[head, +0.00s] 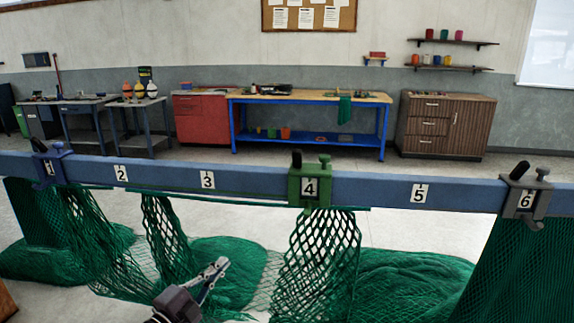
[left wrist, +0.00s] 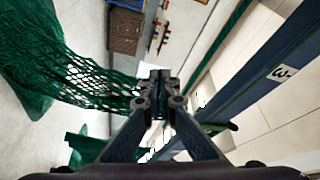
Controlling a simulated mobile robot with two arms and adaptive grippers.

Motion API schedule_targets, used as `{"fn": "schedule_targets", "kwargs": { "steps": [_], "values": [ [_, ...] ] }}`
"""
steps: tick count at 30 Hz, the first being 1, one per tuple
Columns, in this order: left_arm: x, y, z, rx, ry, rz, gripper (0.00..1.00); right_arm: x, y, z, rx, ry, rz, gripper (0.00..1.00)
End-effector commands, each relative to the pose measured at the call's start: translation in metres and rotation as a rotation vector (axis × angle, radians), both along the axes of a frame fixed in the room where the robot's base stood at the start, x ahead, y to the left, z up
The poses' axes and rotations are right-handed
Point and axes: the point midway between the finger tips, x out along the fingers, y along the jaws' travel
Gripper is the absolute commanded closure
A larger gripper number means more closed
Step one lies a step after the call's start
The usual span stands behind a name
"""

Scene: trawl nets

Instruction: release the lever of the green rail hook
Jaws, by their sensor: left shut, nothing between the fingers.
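The green rail hook (head: 310,187) sits on the blue rail over the label 4 in the head view. Its black lever (head: 297,159) stands upright on top, beside a green knob. Netting hangs below the hook. My left gripper (head: 220,266) is shut and empty, low in front of the nets, left of and below the hook, and apart from it. In the left wrist view its fingertips (left wrist: 160,76) are together, with netting behind them. A green part with a dark tip (left wrist: 233,127) on the rail there looks like the hook, partly hidden by a finger. My right gripper is not in view.
The blue rail (head: 260,182) crosses the whole head view. A blue hook (head: 48,168) sits at label 1 and a grey hook (head: 525,195) at label 6. Green nets (head: 405,285) hang and lie on the floor. Benches and cabinets stand far behind.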

Motion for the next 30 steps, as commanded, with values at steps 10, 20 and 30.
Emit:
{"fn": "schedule_targets", "kwargs": {
  "steps": [10,20,30],
  "values": [
    [-0.057,-0.082,0.205,0.325,-0.509,-0.265,1.0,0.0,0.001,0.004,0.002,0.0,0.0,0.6],
    [-0.075,-0.097,0.229,0.388,-0.593,-0.308,1.0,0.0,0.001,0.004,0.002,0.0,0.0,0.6],
    [-0.068,-0.104,0.235,0.382,-0.591,-0.306,1.0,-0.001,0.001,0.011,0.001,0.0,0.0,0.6]
  ]
}}
